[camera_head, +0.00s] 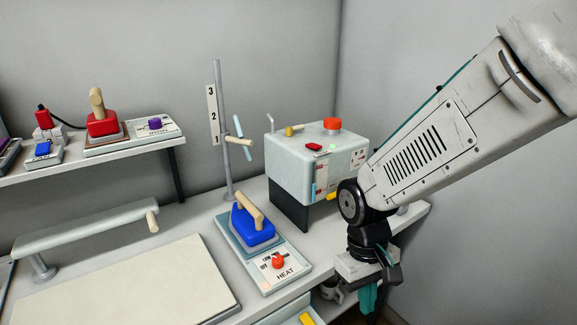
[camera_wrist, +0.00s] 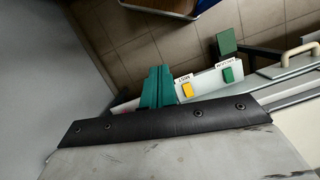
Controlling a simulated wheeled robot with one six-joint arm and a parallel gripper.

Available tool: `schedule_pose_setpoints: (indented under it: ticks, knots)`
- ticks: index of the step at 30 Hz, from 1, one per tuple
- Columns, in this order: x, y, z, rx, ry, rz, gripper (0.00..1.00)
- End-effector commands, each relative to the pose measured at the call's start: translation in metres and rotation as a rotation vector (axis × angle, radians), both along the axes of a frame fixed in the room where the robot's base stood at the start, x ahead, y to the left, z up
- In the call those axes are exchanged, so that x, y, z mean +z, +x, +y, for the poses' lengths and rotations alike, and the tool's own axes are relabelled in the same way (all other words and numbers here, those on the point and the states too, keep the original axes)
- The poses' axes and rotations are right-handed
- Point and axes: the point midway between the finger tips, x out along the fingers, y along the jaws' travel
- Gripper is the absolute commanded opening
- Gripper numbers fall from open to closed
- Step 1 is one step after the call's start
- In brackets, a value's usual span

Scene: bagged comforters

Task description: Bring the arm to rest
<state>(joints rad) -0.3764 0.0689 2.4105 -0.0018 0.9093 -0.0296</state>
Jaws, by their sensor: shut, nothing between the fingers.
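My gripper (camera_head: 368,298) hangs at the lower right in the head view, below the wrist of my arm, which comes in from the upper right. Its teal fingers point down, in front of the right end of the workbench (camera_head: 190,245). In the wrist view the teal fingers of my gripper (camera_wrist: 157,86) are together, with nothing between them. The fingertips appear apart from the furniture. The gripper's far side is hidden.
Left of my arm stand a pale box machine (camera_head: 300,160) with a red knob and a blue iron (camera_head: 253,222) on its heat base. A red iron (camera_head: 102,120) sits on the shelf.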

Motion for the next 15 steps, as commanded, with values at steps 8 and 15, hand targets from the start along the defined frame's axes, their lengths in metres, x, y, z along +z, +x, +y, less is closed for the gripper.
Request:
schedule_pose_setpoints:
  ticks: [8,15]
  knots:
    - [0.089,-0.049,-0.059,-0.167,0.015,-0.069,0.0]
    - [0.136,-0.094,-0.096,-0.302,0.041,-0.194,0.0]
